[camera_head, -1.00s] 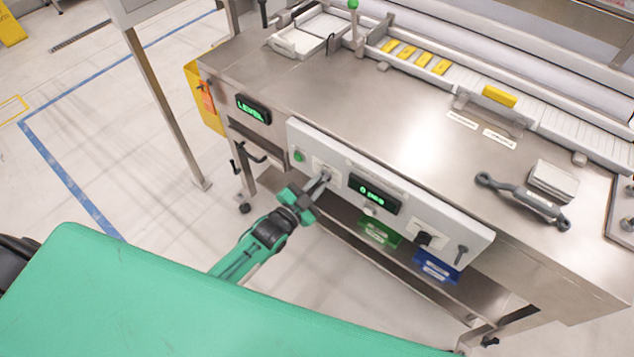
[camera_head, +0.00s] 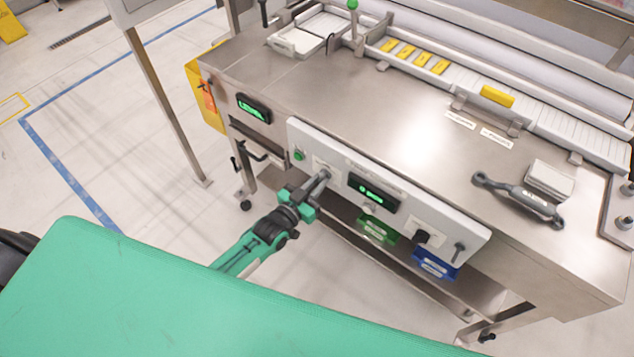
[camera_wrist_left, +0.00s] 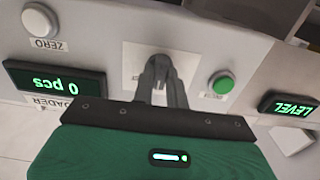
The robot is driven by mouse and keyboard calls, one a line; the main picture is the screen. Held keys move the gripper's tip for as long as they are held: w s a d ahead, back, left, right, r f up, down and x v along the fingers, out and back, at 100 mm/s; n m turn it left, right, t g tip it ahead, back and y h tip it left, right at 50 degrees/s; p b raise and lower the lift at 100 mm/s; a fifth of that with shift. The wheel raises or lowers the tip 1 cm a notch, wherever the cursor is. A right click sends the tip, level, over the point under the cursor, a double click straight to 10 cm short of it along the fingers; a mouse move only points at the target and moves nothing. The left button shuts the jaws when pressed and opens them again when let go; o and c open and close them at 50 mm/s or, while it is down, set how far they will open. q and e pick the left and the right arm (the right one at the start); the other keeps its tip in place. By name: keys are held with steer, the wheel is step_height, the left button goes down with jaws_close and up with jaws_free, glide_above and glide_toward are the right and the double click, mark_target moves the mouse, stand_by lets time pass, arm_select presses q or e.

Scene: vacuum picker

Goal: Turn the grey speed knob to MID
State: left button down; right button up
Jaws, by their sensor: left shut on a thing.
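My left gripper (camera_head: 324,177) is at the white control panel (camera_head: 408,212), shut on the grey speed knob, between the green button and the counter display. In the left wrist view the dark fingers of my left gripper (camera_wrist_left: 160,72) close over the knob in front of its pale label plate (camera_wrist_left: 133,62). The fingers cover nearly all of the knob, so its pointer and the position marks are hidden. I cannot tell which setting it points to. My right gripper is not in view.
A green button (camera_head: 299,155) and a lit counter display (camera_head: 373,192) flank the knob; the wrist view's counter (camera_wrist_left: 55,84) reads 0 pcs. A black knob (camera_head: 424,237) and a lever (camera_head: 459,251) are farther right. Green (camera_head: 377,230) and blue (camera_head: 436,263) bins sit below.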

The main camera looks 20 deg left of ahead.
arm_select(q)
steer(key=shift+f, duration=0.1)
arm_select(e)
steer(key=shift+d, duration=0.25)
arm_select(q)
steer(key=c, duration=1.4)
jaws_free()
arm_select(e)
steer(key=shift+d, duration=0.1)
